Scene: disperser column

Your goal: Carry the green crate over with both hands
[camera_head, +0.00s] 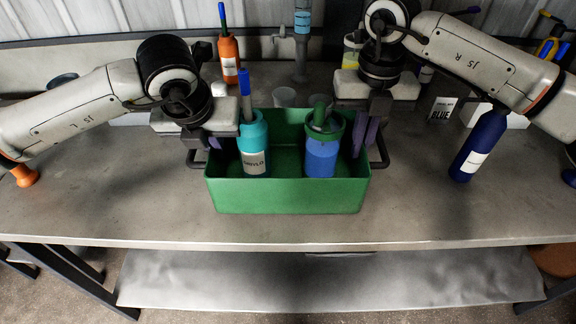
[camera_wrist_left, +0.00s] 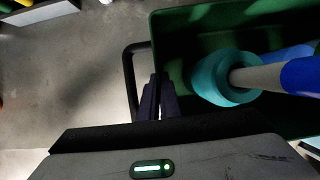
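The green crate (camera_head: 287,195) stands on the workbench. It holds a teal bottle (camera_head: 254,135) with a blue-tipped top and a blue container (camera_head: 321,157) with a green lid. Black loop handles stick out at both ends. My right gripper (camera_head: 366,136) points down at the right handle (camera_head: 381,153). Its fingers are close together. Whether either grips a handle is unclear.
An orange bottle (camera_head: 229,58) stands behind the crate to the left. A dark blue bottle (camera_head: 480,146) stands to the right, with a white box (camera_head: 440,111) behind. Clear cups (camera_head: 284,97) are behind the crate.

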